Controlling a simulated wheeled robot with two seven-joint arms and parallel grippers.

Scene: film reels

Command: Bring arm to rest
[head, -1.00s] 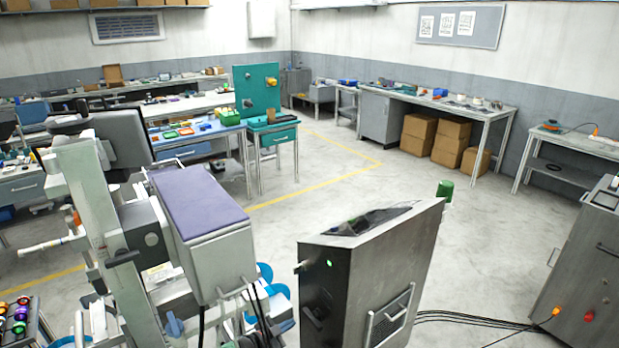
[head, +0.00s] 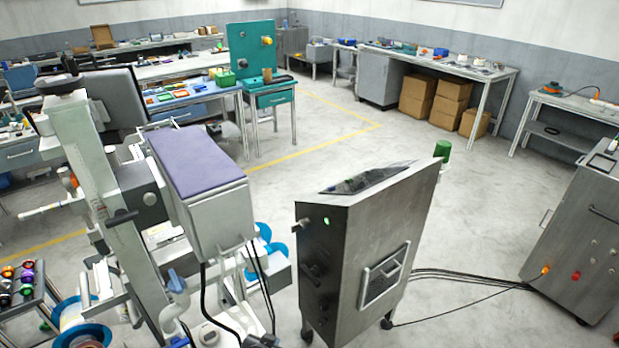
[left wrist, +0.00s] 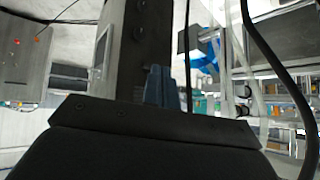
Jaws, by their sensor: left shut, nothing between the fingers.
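My left gripper (left wrist: 160,88) shows in the left wrist view as two blue-grey fingers close together beyond a dark body. It is shut and holds nothing. A dark metal surface stands just beyond the fingertips; I cannot tell whether they touch it. In the head view, little of my left arm can be made out at the bottom edge. My right gripper is in neither view.
A metal console (head: 355,255) stands in front, beside a machine with a purple-topped box (head: 200,165). A grey cabinet (head: 575,235) stands at right, with cables on the floor. Spools (head: 18,285) lie at lower left. Open floor (head: 340,165) lies behind the console.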

